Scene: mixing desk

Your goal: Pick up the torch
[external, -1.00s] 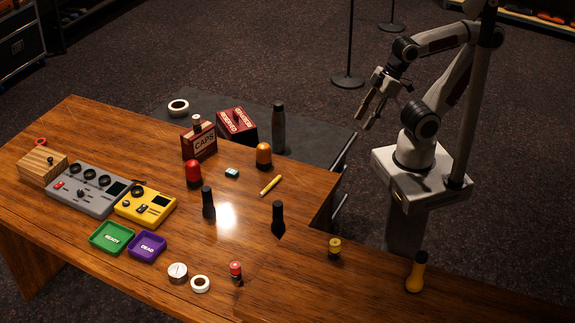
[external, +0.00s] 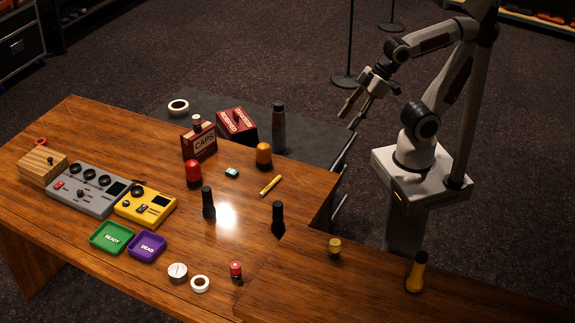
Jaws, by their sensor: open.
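My gripper (external: 348,121) is open and empty, with its fingers pointing down and left. It hangs in the air beyond the right back edge of the desk, apart from everything on it. Two upright black torch-shaped cylinders stand on the desk, one near the middle (external: 208,203) and one nearer the inner corner (external: 278,217). A yellow upright thing with a black top (external: 415,272) stands on the right part of the desk. I cannot tell for certain which of these is the torch.
The wooden desk (external: 320,285) also holds a red lamp (external: 193,174), an orange lamp (external: 264,156), a yellow marker (external: 270,186), a caps box (external: 199,142), a grey mixer (external: 88,189) and two trays. A tall dark bottle (external: 279,130) stands behind. The desk's right part has free room.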

